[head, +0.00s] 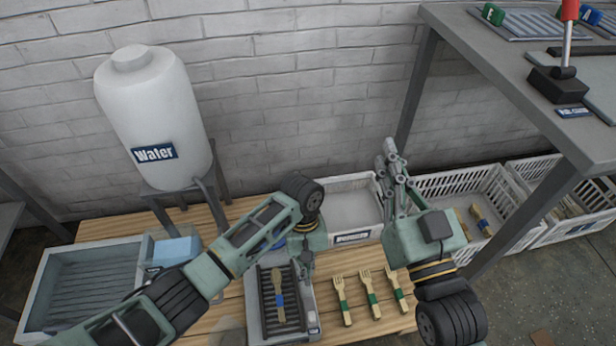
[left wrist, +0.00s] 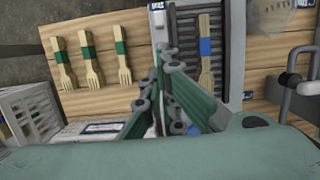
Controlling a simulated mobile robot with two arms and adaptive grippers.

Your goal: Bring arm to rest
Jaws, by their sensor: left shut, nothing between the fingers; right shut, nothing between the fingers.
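My left gripper (head: 304,262) is shut and empty above the right side of the grey slatted tray on the wooden table. It also shows in the left wrist view (left wrist: 168,62), pointing at the tray's edge. A wooden spoon (head: 279,296) with a blue band lies on the slatted tray (head: 312,318); it also shows in the left wrist view (left wrist: 206,50). My right gripper (head: 389,153) is shut and empty, raised and pointing up in front of the white crates. Part of the table is hidden behind my left arm.
Three wooden forks (head: 370,293) with green bands lie right of the tray. A white bin (head: 352,205) and white crates (head: 465,185) stand behind. A water tank (head: 155,115) and a sink (head: 85,285) are at left.

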